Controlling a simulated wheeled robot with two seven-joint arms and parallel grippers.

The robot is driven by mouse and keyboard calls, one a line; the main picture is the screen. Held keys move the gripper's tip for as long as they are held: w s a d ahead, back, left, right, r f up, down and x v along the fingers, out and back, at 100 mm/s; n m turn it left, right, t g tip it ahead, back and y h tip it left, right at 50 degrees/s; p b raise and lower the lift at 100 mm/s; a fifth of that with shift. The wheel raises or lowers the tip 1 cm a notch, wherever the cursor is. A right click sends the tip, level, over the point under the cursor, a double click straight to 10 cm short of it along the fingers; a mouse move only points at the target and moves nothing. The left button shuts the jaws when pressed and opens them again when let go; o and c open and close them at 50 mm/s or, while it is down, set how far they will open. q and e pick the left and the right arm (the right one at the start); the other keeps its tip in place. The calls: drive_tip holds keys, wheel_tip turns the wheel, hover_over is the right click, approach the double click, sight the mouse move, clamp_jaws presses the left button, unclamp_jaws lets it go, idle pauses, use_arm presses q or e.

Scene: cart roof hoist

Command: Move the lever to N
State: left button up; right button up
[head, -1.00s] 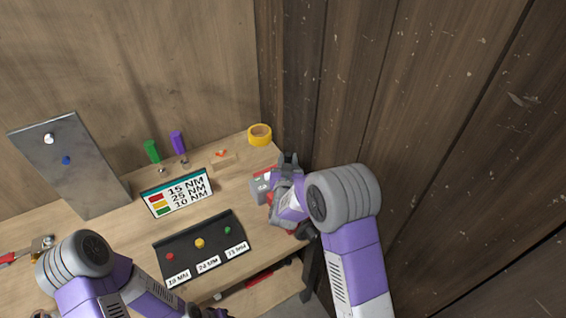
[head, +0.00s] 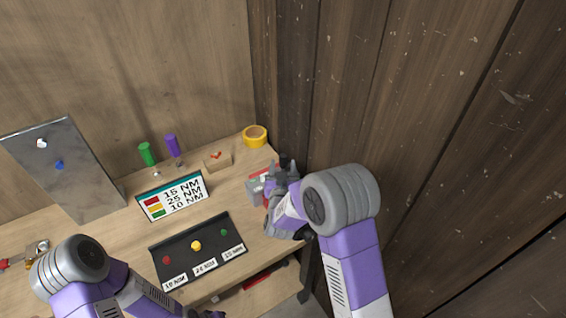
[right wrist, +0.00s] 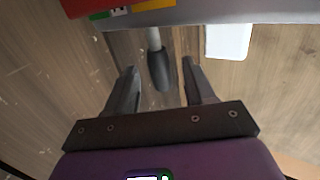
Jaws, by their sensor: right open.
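The lever (right wrist: 158,68) has a pale shaft and a black grip, and in the right wrist view it stands out from a grey box (right wrist: 225,12) with red, green and yellow markings. In the head view the box (head: 257,190) sits at the bench's right end, beside the dark wall. My right gripper (right wrist: 162,82) is open, with one finger on each side of the black grip and gaps showing. In the head view the right gripper (head: 282,178) hides much of the box. The box's position letters cannot be read. My left arm is at lower left; its jaws cannot be made out.
A black tray (head: 212,262) with red, yellow and green knobs lies mid-bench. Behind it stand a torque sign (head: 172,198), green (head: 146,154) and purple (head: 171,146) handles, and yellow tape (head: 255,136). A metal plate (head: 62,165) stands left. The dark wall is close right.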

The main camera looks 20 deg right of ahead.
drive_tip(key=v, duration=0.5)
drive_tip(key=shift+r, duration=0.1)
idle(0.3)
